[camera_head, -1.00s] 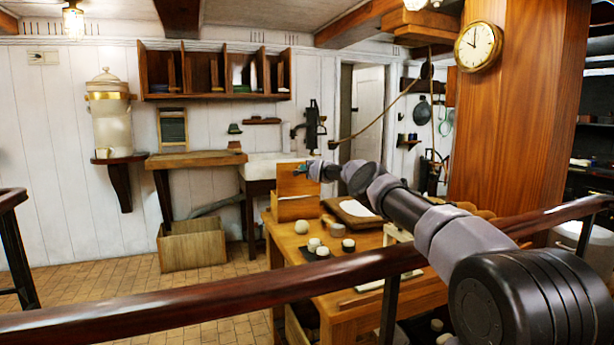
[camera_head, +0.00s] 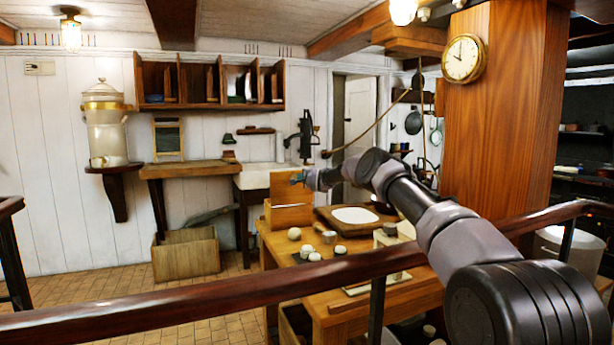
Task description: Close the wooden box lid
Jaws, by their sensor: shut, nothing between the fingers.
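The wooden box (camera_head: 289,217) stands on the wooden table, left of its middle at the far end. Its lid (camera_head: 292,191) is open and stands up from the box. My gripper (camera_head: 297,178) is small in the view, at the upper right part of the lid. It is shut and empty. I cannot tell whether it touches the lid or is a little apart from it. My arm reaches in from the lower right and covers part of the space right of the lid.
A dark wooden rail (camera_head: 230,291) crosses the foreground, between me and the table (camera_head: 345,302). Small round pale items (camera_head: 294,233) and a tray with a white sheet (camera_head: 355,215) lie near the box. A wooden pillar (camera_head: 500,130) stands at the right.

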